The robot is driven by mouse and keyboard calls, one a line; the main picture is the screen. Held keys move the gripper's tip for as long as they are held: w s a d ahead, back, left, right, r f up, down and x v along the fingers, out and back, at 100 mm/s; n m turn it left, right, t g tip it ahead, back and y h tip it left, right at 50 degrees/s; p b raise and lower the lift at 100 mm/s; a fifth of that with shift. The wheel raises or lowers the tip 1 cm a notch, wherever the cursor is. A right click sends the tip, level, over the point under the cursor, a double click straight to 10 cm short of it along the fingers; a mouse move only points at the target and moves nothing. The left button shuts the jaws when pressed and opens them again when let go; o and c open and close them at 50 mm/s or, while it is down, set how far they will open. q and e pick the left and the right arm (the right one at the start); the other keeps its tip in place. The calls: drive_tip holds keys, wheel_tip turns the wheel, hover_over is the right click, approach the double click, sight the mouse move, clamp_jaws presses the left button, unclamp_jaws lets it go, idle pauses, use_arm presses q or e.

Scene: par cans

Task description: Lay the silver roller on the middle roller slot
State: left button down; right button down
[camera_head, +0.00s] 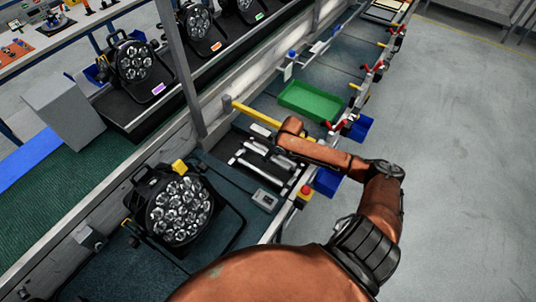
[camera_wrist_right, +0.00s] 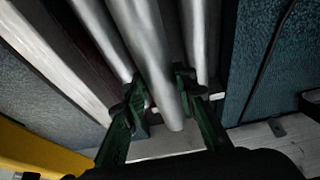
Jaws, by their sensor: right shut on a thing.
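In the right wrist view, my right gripper (camera_wrist_right: 160,95) has its two dark green fingers on either side of a silver roller (camera_wrist_right: 149,50), shut on it near its close end. One silver roller (camera_wrist_right: 101,38) lies to its left and another (camera_wrist_right: 195,40) to its right, roughly parallel. In the head view, the roller rack (camera_head: 236,172) with several silver rollers (camera_head: 252,165) lies beside the conveyor, under my right forearm. The slot under the held roller is hidden, so I cannot tell whether it rests there. My left gripper is out of view.
A par can (camera_head: 180,210) stands left of the rack. A grey box with a button (camera_head: 265,199) and a red emergency stop (camera_head: 305,191) are close by. A yellow bar (camera_head: 256,114) and green tray (camera_head: 310,100) lie beyond. Blue bins (camera_head: 327,181) hang on the right edge.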

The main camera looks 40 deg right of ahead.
drive_tip(key=shift+f+b, duration=0.75)
drive_tip(key=shift+f, duration=2.15)
drive_tip(key=shift+p, duration=1.05)
drive_tip(key=shift+s, duration=0.1)
drive_tip(key=c, duration=1.5)
unclamp_jaws()
drive_tip(key=shift+s, duration=0.1)
drive_tip(key=v, duration=1.2)
